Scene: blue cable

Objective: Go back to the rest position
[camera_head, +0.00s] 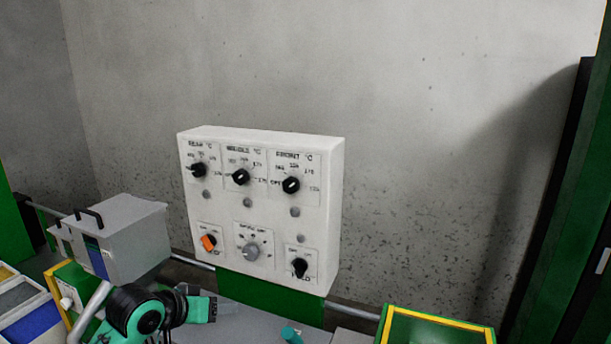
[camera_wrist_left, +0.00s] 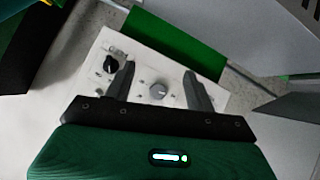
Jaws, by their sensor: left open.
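My left gripper (camera_head: 212,308) is low in the head view, in front of the lower left of the white control panel (camera_head: 265,215). In the left wrist view its two dark fingers (camera_wrist_left: 159,68) stand apart with nothing held between them. The panel (camera_wrist_left: 135,50) shows behind and between the fingers there, with a grey knob (camera_wrist_left: 158,90) and a black knob (camera_wrist_left: 110,64). In the head view the panel has three black knobs on top, and below them an orange knob (camera_head: 208,242), a grey knob (camera_head: 251,251) and a black knob (camera_head: 300,267). No cable is clearly visible.
A grey box with black handles (camera_head: 140,240) stands at the left, close to my left arm. Open bins (camera_head: 35,318) are at the lower left. A green box with a yellow rim (camera_head: 436,325) is at the lower right. A green and black cabinet (camera_head: 575,200) stands at the right edge.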

